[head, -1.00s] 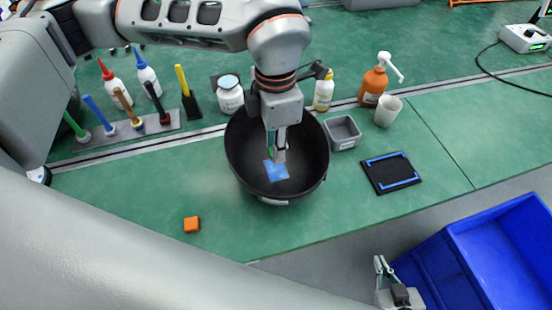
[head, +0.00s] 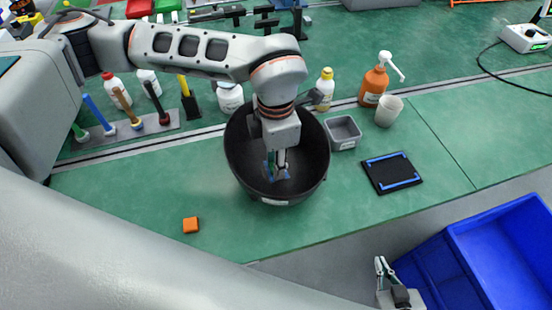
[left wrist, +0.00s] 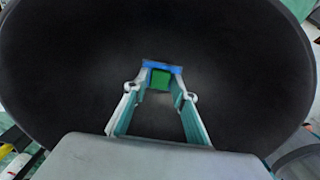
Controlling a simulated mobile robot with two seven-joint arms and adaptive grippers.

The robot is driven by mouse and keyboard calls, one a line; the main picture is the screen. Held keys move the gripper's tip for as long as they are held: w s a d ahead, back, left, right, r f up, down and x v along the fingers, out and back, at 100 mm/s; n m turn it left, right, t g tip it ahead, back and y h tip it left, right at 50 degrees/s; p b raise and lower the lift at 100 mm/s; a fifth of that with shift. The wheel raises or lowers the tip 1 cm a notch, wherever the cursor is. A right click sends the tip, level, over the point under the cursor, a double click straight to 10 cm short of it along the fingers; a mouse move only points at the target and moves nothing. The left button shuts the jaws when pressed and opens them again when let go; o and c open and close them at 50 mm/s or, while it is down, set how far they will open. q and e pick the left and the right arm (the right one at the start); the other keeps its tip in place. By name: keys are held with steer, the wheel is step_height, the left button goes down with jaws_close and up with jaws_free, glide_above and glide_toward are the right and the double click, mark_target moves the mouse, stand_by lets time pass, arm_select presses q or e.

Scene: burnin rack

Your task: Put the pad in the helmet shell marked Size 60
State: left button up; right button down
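A round, dark helmet shell (head: 240,165) stands open side up near the bench's front edge, with a small pale label on its front that is too small to read. It fills most of the left wrist view (left wrist: 235,70). My left gripper (head: 277,170) reaches down inside it. The pad shows as a blue edge (left wrist: 162,67) with a green part (left wrist: 160,80) between the left fingertips, which appear closed on it. In the head view the fingers partly hide the pad. Whether it touches the shell's floor I cannot tell. My right gripper (head: 384,272) is empty, fingers apart, off the bench front.
A grey tray (head: 343,133), white cup (head: 389,110), orange pump bottle (head: 374,85) and black-and-blue mat (head: 392,172) stand right of the shell. A tool rack (head: 125,130) is farther left. A blue crate (head: 470,255) is front right.

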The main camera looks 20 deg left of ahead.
stand_by(0.3)
arm_select(q)
step_height(320, 180, up, 12)
steer(key=shift+r+p, duration=0.2)
steer(key=shift+p, duration=0.1)
stand_by(0.7)
